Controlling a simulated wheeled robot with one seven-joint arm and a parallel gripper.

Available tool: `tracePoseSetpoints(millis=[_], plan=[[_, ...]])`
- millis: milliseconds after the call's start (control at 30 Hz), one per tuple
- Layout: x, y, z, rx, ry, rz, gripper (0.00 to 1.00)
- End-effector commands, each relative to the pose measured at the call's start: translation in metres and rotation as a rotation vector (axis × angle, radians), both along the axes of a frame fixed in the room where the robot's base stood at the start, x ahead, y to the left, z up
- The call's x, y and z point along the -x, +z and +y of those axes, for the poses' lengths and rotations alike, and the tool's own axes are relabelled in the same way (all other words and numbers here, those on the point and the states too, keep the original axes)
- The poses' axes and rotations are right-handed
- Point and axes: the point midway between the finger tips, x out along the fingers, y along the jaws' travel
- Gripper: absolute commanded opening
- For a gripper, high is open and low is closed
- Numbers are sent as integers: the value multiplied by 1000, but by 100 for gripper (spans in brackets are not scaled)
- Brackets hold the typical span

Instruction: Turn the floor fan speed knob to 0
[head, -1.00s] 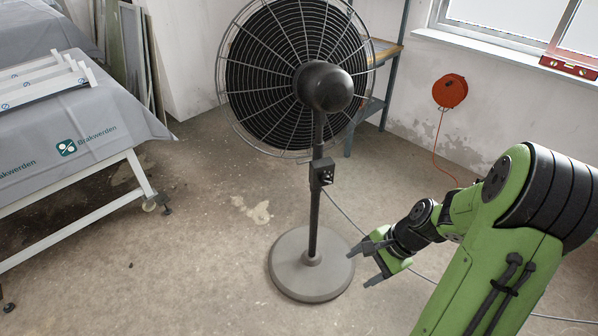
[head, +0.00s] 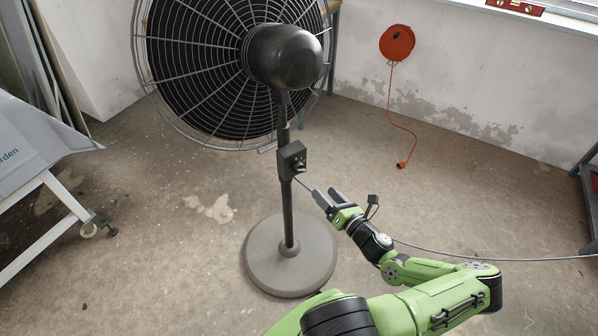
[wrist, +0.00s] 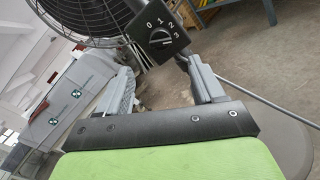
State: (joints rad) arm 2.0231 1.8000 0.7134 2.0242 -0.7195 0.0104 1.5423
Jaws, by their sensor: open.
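The floor fan (head: 285,57) stands with its motor housing towards me. Its control box (head: 292,160) sits on the pole below the fan head. In the wrist view the box face shows a dial marked 0, 1, 2 and 3, with the speed knob (wrist: 160,37) at its middle. I cannot tell surely which number the knob points at. My gripper (head: 326,196) is open and empty, just below and to the right of the box, apart from it. In the wrist view the knob is beyond and above the gap between my fingers (wrist: 162,78).
The round fan base (head: 262,265) rests on the concrete floor. A grey cable (head: 480,256) runs along the floor to the right. A draped table (head: 35,145) stands at the left. An orange cable reel (head: 397,43) hangs on the back wall. The floor around the base is mostly clear.

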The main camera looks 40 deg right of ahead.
Motion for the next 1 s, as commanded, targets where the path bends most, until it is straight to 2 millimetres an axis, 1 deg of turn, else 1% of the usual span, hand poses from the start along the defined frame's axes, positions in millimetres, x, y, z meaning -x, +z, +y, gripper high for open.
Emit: tracePoseSetpoints(millis=[33,300,400,467,600,800,833,1000], plan=[[-15,-3,0,1,5,-1,68],[-82,-3,-6,5,6,1,68],[-101,-3,-8,4,6,0,68],[-109,-3,-9,4,5,2,68],[-118,-1,-10,3,2,2,68],[-119,0,-10,3,3,2,68],[-119,0,-10,3,3,2,66],[-119,0,-10,3,4,3,40]])
